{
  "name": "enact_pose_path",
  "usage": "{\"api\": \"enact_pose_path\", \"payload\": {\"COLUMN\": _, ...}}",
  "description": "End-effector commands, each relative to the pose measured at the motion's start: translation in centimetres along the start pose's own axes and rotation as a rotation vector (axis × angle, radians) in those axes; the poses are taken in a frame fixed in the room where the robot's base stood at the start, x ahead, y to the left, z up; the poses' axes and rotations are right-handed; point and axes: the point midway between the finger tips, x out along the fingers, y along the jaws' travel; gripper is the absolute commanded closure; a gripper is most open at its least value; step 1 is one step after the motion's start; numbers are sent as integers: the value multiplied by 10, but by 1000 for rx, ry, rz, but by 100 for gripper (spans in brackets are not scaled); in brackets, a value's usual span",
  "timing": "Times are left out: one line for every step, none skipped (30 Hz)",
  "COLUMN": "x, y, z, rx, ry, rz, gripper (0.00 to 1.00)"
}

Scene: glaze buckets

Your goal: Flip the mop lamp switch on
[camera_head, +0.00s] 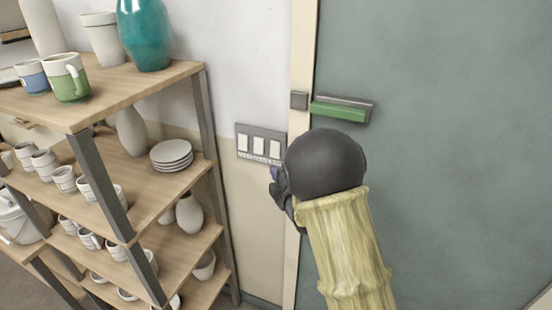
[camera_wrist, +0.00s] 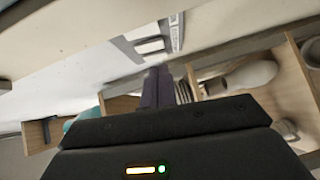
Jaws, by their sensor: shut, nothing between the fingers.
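A grey switch panel (camera_head: 260,131) with three white rockers is on the wall left of the door frame. It also shows in the wrist view (camera_wrist: 177,32). The small lettering under the rockers is too small to read, so I cannot tell which one is the mop lamp switch. My gripper (camera_head: 275,175) is shut and empty, just below the panel's right end. In the wrist view, the dark closed fingers (camera_wrist: 157,82) point toward the panel. I cannot tell whether they touch it. My dark wrist and pale-sleeved arm cover the wall and door right of the panel.
A wooden shelf unit (camera_head: 150,92) with pottery stands close on the left. A teal vase (camera_head: 145,35) is on its top and stacked plates (camera_head: 171,154) are below. A grey-green door (camera_head: 440,130) with a green handle (camera_head: 338,111) is on the right.

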Motion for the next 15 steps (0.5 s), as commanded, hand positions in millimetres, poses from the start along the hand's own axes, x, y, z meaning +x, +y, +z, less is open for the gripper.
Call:
{"api": "enact_pose_path", "payload": {"x": 8, "y": 2, "z": 0, "rx": -1, "ry": 0, "rz": -1, "gripper": 100}}
{"api": "enact_pose_path", "payload": {"x": 13, "y": 2, "z": 0, "rx": -1, "ry": 0, "rz": -1, "gripper": 100}}
{"api": "enact_pose_path", "payload": {"x": 19, "y": 2, "z": 0, "rx": -1, "ry": 0, "rz": -2, "gripper": 100}}
{"api": "enact_pose_path", "payload": {"x": 24, "y": 2, "z": 0, "rx": -1, "ry": 1, "rz": -1, "gripper": 100}}
{"api": "enact_pose_path", "payload": {"x": 28, "y": 2, "z": 0, "rx": -1, "ry": 1, "rz": -1, "gripper": 100}}
{"api": "enact_pose_path", "payload": {"x": 34, "y": 2, "z": 0, "rx": -1, "ry": 1, "rz": -1, "gripper": 100}}
{"api": "enact_pose_path", "payload": {"x": 38, "y": 2, "z": 0, "rx": 0, "ry": 1, "rz": -2, "gripper": 100}}
{"api": "enact_pose_path", "payload": {"x": 42, "y": 3, "z": 2, "rx": 0, "ry": -1, "rz": -1, "gripper": 100}}
{"api": "enact_pose_path", "payload": {"x": 46, "y": 3, "z": 8, "rx": 0, "ry": -3, "rz": -2, "gripper": 100}}
{"api": "enact_pose_path", "payload": {"x": 49, "y": 3, "z": 12, "rx": 1, "ry": -4, "rz": -1, "gripper": 100}}
{"api": "enact_pose_path", "payload": {"x": 52, "y": 2, "z": 15, "rx": 1, "ry": -3, "rz": -2, "gripper": 100}}
{"api": "enact_pose_path", "payload": {"x": 56, "y": 3, "z": 18, "rx": 0, "ry": -2, "rz": -1, "gripper": 100}}
{"api": "enact_pose_path", "payload": {"x": 58, "y": 2, "z": 20, "rx": 0, "ry": -2, "rz": -1, "gripper": 100}}
{"api": "enact_pose_path", "payload": {"x": 60, "y": 2, "z": 23, "rx": 0, "ry": -2, "rz": -1, "gripper": 100}}
{"api": "enact_pose_path", "payload": {"x": 63, "y": 2, "z": 25, "rx": 0, "ry": -1, "rz": -1, "gripper": 100}}
